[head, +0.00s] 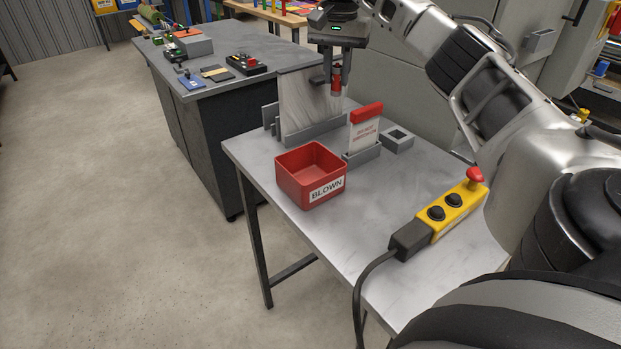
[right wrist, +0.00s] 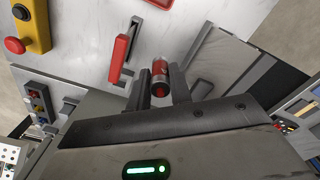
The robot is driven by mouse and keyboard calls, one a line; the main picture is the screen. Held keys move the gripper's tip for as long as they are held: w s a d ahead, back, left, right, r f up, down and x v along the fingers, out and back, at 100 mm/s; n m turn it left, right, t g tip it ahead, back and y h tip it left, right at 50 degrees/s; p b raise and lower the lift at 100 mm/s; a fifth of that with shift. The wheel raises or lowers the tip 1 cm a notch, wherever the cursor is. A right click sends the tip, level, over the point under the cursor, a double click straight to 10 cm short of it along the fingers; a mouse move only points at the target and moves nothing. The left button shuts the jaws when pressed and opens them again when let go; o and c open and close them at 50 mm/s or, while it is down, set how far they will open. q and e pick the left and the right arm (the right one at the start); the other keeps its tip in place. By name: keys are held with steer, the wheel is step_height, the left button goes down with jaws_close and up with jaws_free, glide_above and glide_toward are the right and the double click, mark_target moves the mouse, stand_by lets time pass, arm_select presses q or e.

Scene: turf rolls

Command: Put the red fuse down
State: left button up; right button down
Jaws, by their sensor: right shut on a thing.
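The red fuse (head: 336,84) is a small red cylinder held roughly upright above the table, near the grey upright panel. It also shows in the right wrist view (right wrist: 160,68), between the two fingers. My right gripper (head: 337,76) is shut on it, and the fuse is clear of the table top. A red open bin labelled BLOWN (head: 323,192) stands on the table, below and left of the gripper in the head view. A small grey block with a square hole (head: 397,143) sits on the table to the right. My left gripper is not in view.
A grey upright panel (head: 308,105) and a red-topped card in a grey holder (head: 365,130) stand close to the gripper. A yellow control box (head: 455,209) with a red button and cable lies at the right. The table (head: 345,245) is bare in front of the bin.

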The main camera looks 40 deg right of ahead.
steer(key=shift+m, duration=0.3)
steer(key=s+a+f, duration=0.1)
steer(key=a+f, duration=0.3)
steer(key=s+a+f, duration=0.2)
steer(key=a+f, duration=0.1)
steer(key=f, duration=0.1)
steer(key=s+a+f+p, duration=0.1)
steer(key=s+a+f, duration=0.1)
steer(key=a+f, duration=0.2)
steer(key=shift+a+f, duration=0.2)
steer(key=shift+a, duration=0.15)
steer(key=shift+w+f, duration=0.1)
steer(key=shift+f, duration=0.2)
steer(key=shift+f+b, duration=0.45)
steer(key=shift+f, duration=0.1)
steer(key=shift+f, duration=0.1)
